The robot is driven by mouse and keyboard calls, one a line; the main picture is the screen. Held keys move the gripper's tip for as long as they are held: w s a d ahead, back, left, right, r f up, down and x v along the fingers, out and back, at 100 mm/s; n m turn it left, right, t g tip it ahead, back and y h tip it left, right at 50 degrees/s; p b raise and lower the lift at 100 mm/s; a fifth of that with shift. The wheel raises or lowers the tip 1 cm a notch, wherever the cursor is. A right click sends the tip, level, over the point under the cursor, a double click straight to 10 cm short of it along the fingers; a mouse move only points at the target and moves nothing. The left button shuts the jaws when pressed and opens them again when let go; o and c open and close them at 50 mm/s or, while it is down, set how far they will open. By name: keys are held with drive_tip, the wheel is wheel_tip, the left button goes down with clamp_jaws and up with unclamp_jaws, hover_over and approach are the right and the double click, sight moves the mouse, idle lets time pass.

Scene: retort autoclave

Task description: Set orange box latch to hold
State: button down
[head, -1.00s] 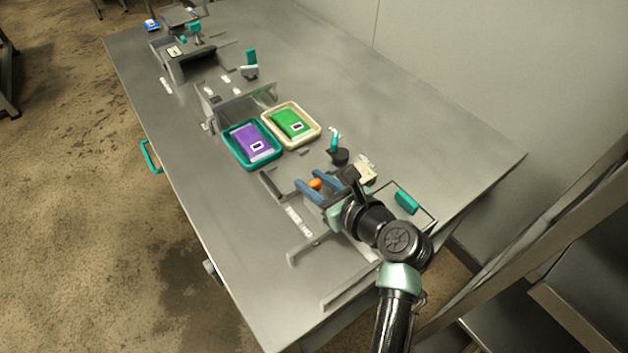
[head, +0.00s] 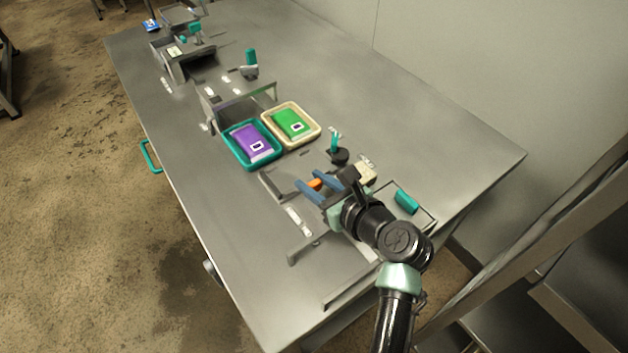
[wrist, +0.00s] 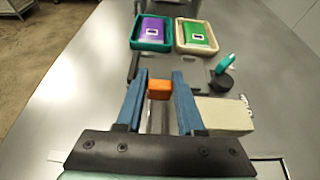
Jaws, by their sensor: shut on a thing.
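The orange latch piece (wrist: 159,88) sits between the two blue fingers of my gripper (wrist: 158,82) in the wrist view. My gripper (head: 311,183) is shut on it, and the fingers point toward the trays. In the head view the orange piece (head: 315,183) shows as a small spot between the fingers. A cream box (wrist: 222,116) stands just right of the fingers. It also shows behind my wrist in the head view (head: 367,172). Whatever the orange piece is mounted on is largely hidden by the gripper, and its setting cannot be read.
A teal tray (head: 228,140) with a purple pouch and a cream tray (head: 268,118) with a green pouch lie beyond the gripper. A teal-handled lever on a black base (head: 340,156) stands close by. A teal block (head: 406,201) lies right. The table's far right is clear.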

idle(0.4)
drive_tip(key=shift+s+d+r+p, duration=0.15)
drive_tip(key=shift+s+d+p, duration=0.15)
drive_tip(key=shift+p, duration=0.3)
drive_tip(key=shift+s+d+p, duration=0.55)
drive_tip(key=shift+s+p, duration=0.25)
drive_tip(key=shift+s, duration=0.1)
drive_tip(key=shift+s+d, duration=0.2)
drive_tip(key=shift+s, duration=0.1)
drive_tip(key=shift+d+f, duration=0.1)
drive_tip(key=shift+f, duration=0.15)
drive_tip(key=c, duration=0.5)
unclamp_jaws()
drive_tip(key=shift+s+r, duration=0.1)
drive_tip(key=shift+s, duration=0.05)
